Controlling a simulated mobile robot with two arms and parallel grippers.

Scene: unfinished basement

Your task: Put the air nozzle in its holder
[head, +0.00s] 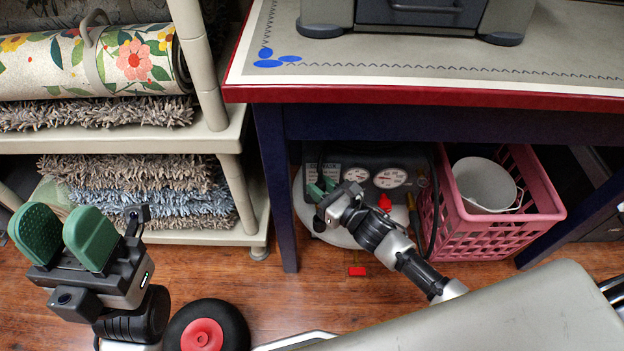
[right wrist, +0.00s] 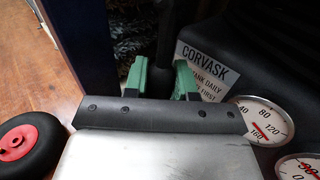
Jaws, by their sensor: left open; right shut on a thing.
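My right gripper (head: 322,189) reaches under the workbench to the left front of an air compressor (head: 345,236) with round gauges. In the right wrist view its green fingers (right wrist: 160,80) are shut on a dark, upright thing, apparently the air nozzle (right wrist: 165,45). The nozzle is mostly hidden in the head view, and its dark shape merges with the background. I cannot make out the holder clearly in either view. My left gripper (head: 66,238) is open and empty, with its green fingers up, in front of the rug shelf.
A pink crate (head: 490,237) with a white bucket (head: 484,185) stands right of the compressor. The workbench edge (head: 420,97) is overhead, its leg (head: 278,190) to the left. Shelves of rugs (head: 140,200) stand left. A red-hubbed wheel (head: 206,328) is in front.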

